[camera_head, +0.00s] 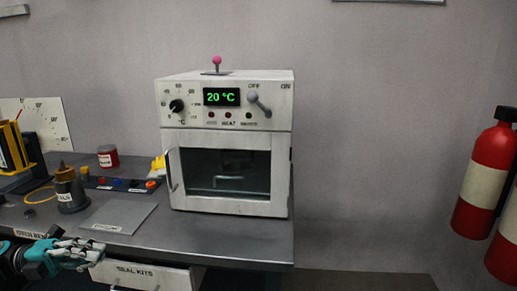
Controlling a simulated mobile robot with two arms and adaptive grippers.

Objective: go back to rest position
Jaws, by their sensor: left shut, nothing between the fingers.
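My left gripper (92,250) is at the lower left of the head view, in front of the bench edge and just above the drawer labelled "SEAL KITS" (140,274). It is shut, with nothing between its fingers. I cannot tell whether it touches the drawer. My right gripper is not in view.
A white oven (222,203) reading 20 °C stands on the grey bench (265,237), its door closed. A grey plate (120,214), a brown-topped pot (70,188) and a red can (108,156) are to its left. Red fire extinguishers (482,185) are at the far right.

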